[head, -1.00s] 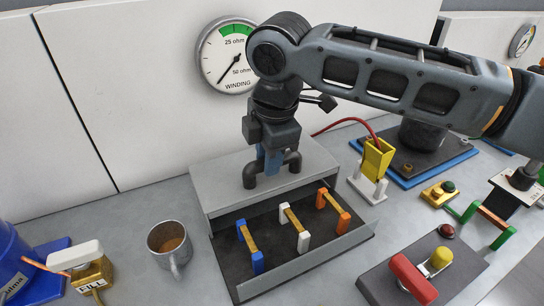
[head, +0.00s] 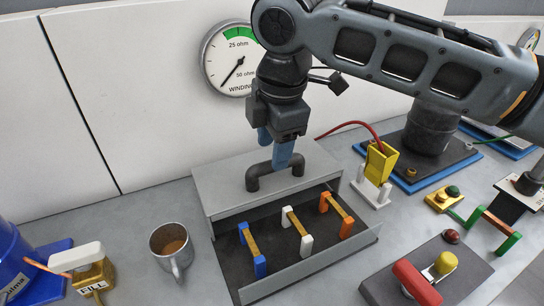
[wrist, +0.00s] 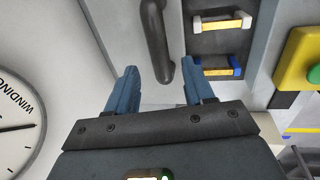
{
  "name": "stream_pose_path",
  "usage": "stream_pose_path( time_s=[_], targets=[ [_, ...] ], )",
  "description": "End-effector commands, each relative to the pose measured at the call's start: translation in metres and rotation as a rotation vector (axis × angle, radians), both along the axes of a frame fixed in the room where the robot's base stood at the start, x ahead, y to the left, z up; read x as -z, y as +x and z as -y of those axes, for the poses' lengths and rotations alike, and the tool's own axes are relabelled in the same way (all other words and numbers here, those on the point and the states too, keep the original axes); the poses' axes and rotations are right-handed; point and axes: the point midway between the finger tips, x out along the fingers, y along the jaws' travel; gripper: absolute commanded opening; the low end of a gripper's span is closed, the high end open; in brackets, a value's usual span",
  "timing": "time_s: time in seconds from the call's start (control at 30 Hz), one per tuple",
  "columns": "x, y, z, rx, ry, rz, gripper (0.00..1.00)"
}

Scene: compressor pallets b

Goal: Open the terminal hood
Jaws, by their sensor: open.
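The terminal hood (head: 222,188) is a grey box-like cover at the back of a dark terminal tray (head: 228,264). A dark bar handle (head: 255,180) stands on its top. The hood sits back from the front of the tray, leaving blue, white and orange terminals (head: 302,243) with brass links uncovered. My gripper (head: 274,150) is open at the handle, its blue fingers apart. In the wrist view the handle (wrist: 156,38) runs between and beyond the fingertips (wrist: 160,70). I cannot tell how far down the fingers reach.
A winding gauge (head: 232,57) is on the white panel behind. A metal mug (head: 167,243) stands left of the tray. A yellow holder (head: 380,160) with a red cable is to the right. A grey block with red and yellow handles (head: 417,283) is front right.

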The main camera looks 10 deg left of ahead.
Motion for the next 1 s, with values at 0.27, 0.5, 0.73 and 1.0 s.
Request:
stream_pose_path(
  time_s=[0.27,0.5,0.73,1.0],
  targets=[
    [-0.033,-0.006,0.004,0.0,-0.001,-0.001,0.53],
    [-0.038,-0.006,0.005,0.0,-0.001,-0.001,0.53],
    [-0.046,-0.006,0.004,0.0,-0.001,-0.001,0.53],
    [-0.094,-0.006,0.004,0.0,-0.001,-0.001,0.53]
  ],
)
